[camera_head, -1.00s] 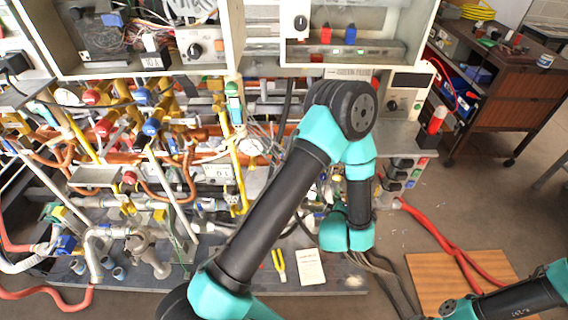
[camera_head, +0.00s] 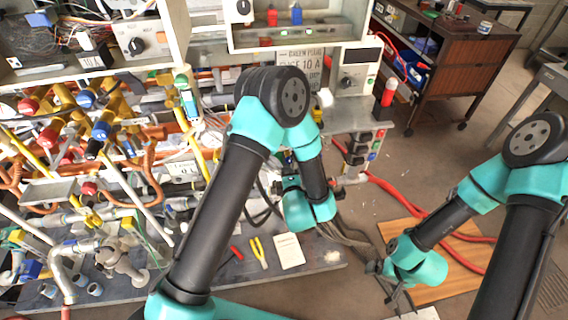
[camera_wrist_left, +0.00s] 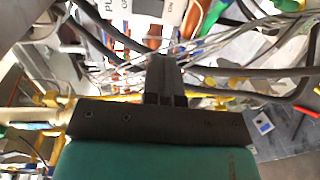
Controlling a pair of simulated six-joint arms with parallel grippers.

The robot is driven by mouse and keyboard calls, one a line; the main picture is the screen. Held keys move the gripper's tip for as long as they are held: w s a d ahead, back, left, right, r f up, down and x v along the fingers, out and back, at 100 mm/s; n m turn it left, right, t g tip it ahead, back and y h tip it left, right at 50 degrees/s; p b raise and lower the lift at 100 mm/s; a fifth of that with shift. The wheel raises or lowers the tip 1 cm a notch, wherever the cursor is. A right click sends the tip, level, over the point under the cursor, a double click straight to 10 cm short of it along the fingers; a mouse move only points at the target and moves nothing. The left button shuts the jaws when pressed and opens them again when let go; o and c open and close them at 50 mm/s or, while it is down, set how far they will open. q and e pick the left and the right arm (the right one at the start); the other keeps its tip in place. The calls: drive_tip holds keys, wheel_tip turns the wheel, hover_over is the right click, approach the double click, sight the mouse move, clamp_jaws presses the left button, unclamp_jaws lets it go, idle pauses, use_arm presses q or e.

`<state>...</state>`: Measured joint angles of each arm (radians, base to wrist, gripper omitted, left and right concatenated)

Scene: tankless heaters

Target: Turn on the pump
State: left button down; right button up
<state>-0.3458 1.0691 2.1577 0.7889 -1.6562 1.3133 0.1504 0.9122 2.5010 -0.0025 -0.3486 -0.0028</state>
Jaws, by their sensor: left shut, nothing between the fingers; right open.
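In the left wrist view a white switch panel (camera_wrist_left: 182,12) shows at the top edge, with the letters "PU", an "O" and "ON" partly readable and a grey square part (camera_wrist_left: 148,7) between them. My left gripper (camera_wrist_left: 164,62) is shut and empty, its dark fingertips just below this panel in the picture; contact cannot be told. In the head view my left gripper (camera_head: 284,184) is mostly hidden by its own arm, in front of the rig's right part. I cannot make out the pump switch there. My right gripper (camera_head: 379,281) is open and empty, low over the floor at right.
Pipes and red and blue valves (camera_head: 101,130) fill the rig at left. Loose cables (camera_wrist_left: 250,70) cross around my left fingers. Pliers (camera_head: 259,252) and a paper (camera_head: 289,250) lie on the base board. Red hoses (camera_head: 405,199) and a wooden board (camera_head: 448,262) are on the floor.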

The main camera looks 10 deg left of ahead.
use_arm(q)
drive_tip(key=x, duration=1.3)
drive_tip(key=shift+w+f, duration=0.1)
drive_tip(key=shift+w, duration=0.05)
